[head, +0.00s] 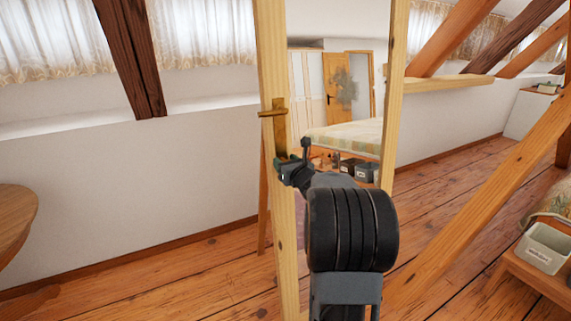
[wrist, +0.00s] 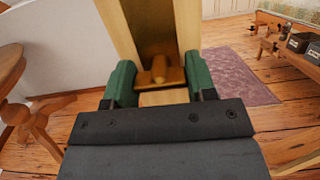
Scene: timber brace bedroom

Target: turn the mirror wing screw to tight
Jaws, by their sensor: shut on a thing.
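The mirror (head: 336,85) stands upright in a pale wooden frame (head: 272,40). The brass wing screw (wrist: 158,75) shows in the wrist view on the frame's left post, its wings lying crosswise. My gripper (wrist: 160,85) has its green-padded fingers on either side of it, shut on the wing ends. In the head view my gripper (head: 291,168) is at the left post, and my arm hides the screw's lower surroundings. A brass fitting with a crossbar (head: 272,113) shows on the post just above my gripper; I cannot tell whether it is part of the same screw.
A round wooden table (head: 17,215) stands at the left. A slanted timber brace (head: 480,205) crosses the right side. A low bench with a white box (head: 543,247) is at the far right. The plank floor (head: 160,275) left of the mirror is clear.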

